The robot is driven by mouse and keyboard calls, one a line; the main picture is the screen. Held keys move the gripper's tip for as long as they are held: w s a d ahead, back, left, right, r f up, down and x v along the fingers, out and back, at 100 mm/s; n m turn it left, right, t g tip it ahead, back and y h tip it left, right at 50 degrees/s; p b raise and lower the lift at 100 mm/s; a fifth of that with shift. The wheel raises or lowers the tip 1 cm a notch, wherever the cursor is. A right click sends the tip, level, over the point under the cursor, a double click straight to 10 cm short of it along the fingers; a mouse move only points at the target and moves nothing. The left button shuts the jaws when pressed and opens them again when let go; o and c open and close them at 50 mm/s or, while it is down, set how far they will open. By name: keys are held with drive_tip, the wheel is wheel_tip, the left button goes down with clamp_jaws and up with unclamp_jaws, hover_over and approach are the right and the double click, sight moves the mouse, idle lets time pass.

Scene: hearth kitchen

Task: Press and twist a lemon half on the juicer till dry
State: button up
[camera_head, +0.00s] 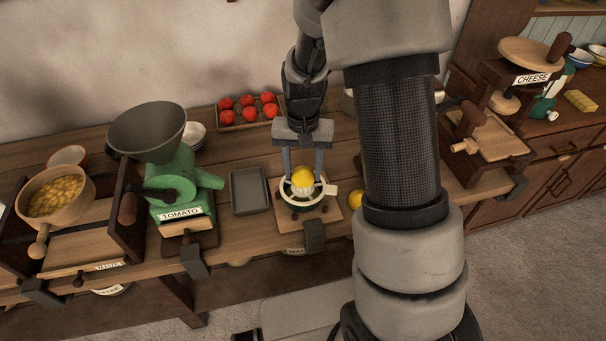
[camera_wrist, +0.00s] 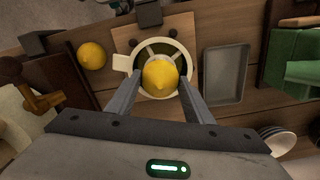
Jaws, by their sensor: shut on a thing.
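A yellow lemon half (camera_head: 302,175) sits at the top of the juicer (camera_head: 287,193), a pale ringed bowl with a handle on a wooden board. My gripper (camera_head: 303,170) comes down from above with one finger on each side of the lemon half and is shut on it. In the wrist view the lemon half (camera_wrist: 160,75) covers the middle of the juicer (camera_wrist: 181,50), between my fingertips (camera_wrist: 160,82). The reamer tip is hidden under the lemon half. I cannot tell how firmly it presses down.
Another lemon (camera_wrist: 92,55) lies on the bench beside the juicer's board. A grey tray (camera_head: 250,191) is on the other side, then a green tomato mill (camera_head: 172,185). A crate of tomatoes (camera_head: 248,112) stands behind. A cheese press (camera_head: 497,138) is at the right.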

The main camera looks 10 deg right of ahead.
drive_tip(key=shift+f+n, duration=0.15)
drive_tip(key=shift+n, duration=0.25)
drive_tip(key=m+p, duration=0.1)
drive_tip(key=m, duration=0.2)
drive_tip(key=shift+s, duration=0.1)
drive_tip(key=m, duration=0.3)
drive_tip(key=shift+m+p, duration=0.3)
drive_tip(key=shift+p, duration=0.1)
drive_tip(key=shift+f+n+b, duration=0.15)
drive_tip(key=shift+n+b, duration=0.4)
drive_tip(key=shift+n, duration=0.55)
drive_tip(key=n+b, duration=0.1)
drive_tip(key=n, duration=0.3)
drive_tip(key=shift+f+n, duration=0.1)
drive_tip(key=shift+n, duration=0.2)
drive_tip(key=m+p, duration=0.1)
drive_tip(key=m, duration=0.2)
drive_tip(key=shift+s+m, duration=0.1)
drive_tip(key=shift+m, duration=0.2)
drive_tip(key=m, duration=0.3)
drive_tip(key=shift+p, duration=0.35)
